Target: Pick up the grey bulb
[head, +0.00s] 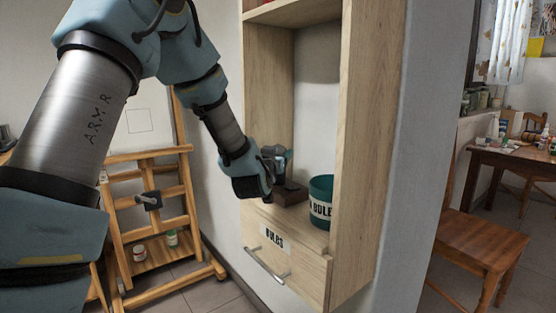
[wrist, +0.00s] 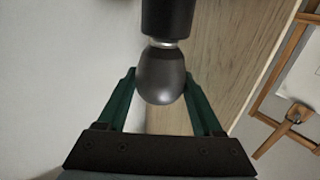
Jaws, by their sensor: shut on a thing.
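The grey bulb (wrist: 161,80) is dark and rounded, with a pale metal collar at its neck. In the wrist view it sits between the two green fingers of my gripper (wrist: 160,74), which is shut on it. The bulb's neck meets a black cylinder (wrist: 168,18) at the top of the picture; I cannot tell whether it is screwed in or just touching. In the head view my gripper (head: 277,160) reaches into the wooden shelf unit, above a dark brown block (head: 290,194). The bulb cannot be made out clearly there.
A green container (head: 320,200) with a partly hidden label stands on the shelf, right of the block. The shelf's upright side panel (head: 361,130) rises at right. Below is a drawer (head: 285,258) labelled "BULBS" with a metal handle. A wooden easel (head: 155,215) stands at left.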

